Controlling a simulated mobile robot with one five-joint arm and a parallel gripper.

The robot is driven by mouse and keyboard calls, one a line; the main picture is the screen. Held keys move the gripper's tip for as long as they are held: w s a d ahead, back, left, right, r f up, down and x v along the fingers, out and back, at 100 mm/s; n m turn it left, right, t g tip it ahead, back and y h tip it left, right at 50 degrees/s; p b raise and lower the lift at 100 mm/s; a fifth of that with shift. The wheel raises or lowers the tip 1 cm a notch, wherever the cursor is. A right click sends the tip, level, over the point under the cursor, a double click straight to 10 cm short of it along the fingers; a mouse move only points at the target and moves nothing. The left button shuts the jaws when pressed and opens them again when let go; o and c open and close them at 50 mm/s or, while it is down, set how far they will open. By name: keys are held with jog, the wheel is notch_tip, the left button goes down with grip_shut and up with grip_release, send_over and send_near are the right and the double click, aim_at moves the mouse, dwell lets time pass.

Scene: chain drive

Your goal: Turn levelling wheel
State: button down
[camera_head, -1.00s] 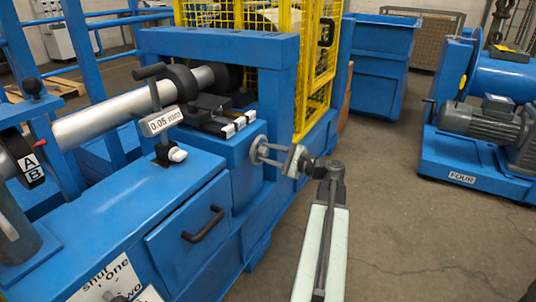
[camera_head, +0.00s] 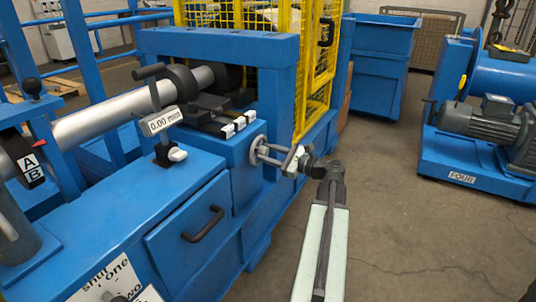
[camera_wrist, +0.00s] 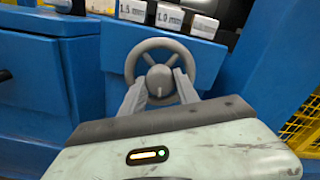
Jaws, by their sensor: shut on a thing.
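The levelling wheel (camera_wrist: 178,52) is a grey spoked handwheel on the blue machine's front face. In the head view the wheel (camera_head: 257,151) shows at the end of my arm. My gripper (camera_wrist: 160,90) reaches the wheel's lower part, with one finger on each side of its hub, and is shut on it. In the head view my gripper (camera_head: 277,155) points left into the wheel. A gauge (camera_head: 165,120) above the machine bed reads 0.00 mm.
White-labelled blocks (camera_head: 234,126) sit above the wheel; two read 1.5 and 1.0 in the wrist view. A drawer handle (camera_head: 204,225) juts out to the left. A yellow mesh cage (camera_head: 317,60) stands behind. Floor at right is clear up to the machine marked FOUR (camera_head: 462,177).

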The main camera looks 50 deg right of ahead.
jog(key=shift+a+f, duration=0.1)
jog(key=c, duration=0.9)
grip_release()
jog(key=v, duration=0.8)
